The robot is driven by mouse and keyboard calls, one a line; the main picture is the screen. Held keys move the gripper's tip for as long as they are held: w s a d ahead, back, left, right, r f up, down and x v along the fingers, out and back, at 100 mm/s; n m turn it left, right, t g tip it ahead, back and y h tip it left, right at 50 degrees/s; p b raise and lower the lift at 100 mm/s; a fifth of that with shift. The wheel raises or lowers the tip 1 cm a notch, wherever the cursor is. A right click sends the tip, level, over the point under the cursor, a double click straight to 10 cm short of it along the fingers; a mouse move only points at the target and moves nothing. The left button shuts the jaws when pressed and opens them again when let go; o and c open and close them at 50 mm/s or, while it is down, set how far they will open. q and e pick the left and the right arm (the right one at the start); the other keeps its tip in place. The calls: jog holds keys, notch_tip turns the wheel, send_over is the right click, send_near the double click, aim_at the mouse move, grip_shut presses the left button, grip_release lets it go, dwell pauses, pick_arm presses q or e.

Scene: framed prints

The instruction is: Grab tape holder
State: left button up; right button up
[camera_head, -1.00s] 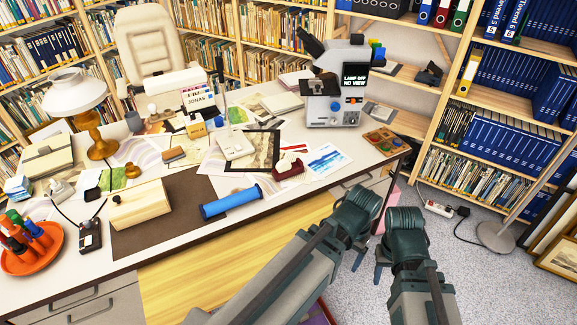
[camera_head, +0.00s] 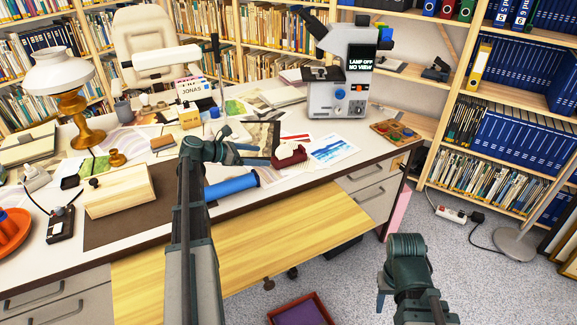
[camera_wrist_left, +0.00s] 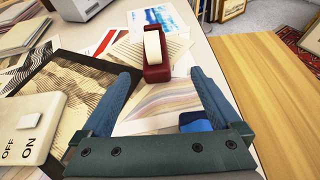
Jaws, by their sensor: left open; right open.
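The tape holder (camera_head: 289,154) is a dark red dispenser with a white tape roll. It stands on the desk near the front edge, left of the blue picture sheet. In the left wrist view the tape holder (camera_wrist_left: 156,60) is upright, just beyond the two fingertips and roughly centred between them. My left gripper (camera_head: 254,154) is open and empty over the desk, left of the tape holder and apart from it. Its blue-grey fingers (camera_wrist_left: 164,78) are spread wide. My right gripper (camera_head: 384,298) is open and empty, low over the floor in front of the desk.
A blue cylinder (camera_head: 231,187) lies below my left gripper. A framed print (camera_wrist_left: 60,95) and a white ON/OFF box (camera_wrist_left: 30,128) lie left of the fingers. A microscope (camera_head: 338,85) stands behind the tape holder. A paint tray (camera_head: 395,132) is at the right.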

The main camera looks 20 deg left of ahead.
aim_at(289, 153)
pick_arm(q)
jog(key=shift+a+n, duration=0.3)
jog(key=shift+a, duration=0.35)
jog(key=b+x, duration=0.3)
jog(key=x, duration=0.4)
jog(key=shift+w+d, duration=0.1)
jog(key=shift+w, duration=0.1)
jog(key=shift+w+d+f, duration=0.2)
jog(key=shift+w+d, duration=0.5)
jog(key=shift+w, duration=0.15)
jog(key=x, duration=0.2)
jog(key=b+x, duration=0.1)
jog(key=x, duration=0.1)
jog(key=shift+w+d+r, duration=0.2)
jog(key=shift+w+r, duration=0.05)
jog(key=shift+r, duration=0.05)
jog(key=shift+s, duration=0.1)
grip_shut()
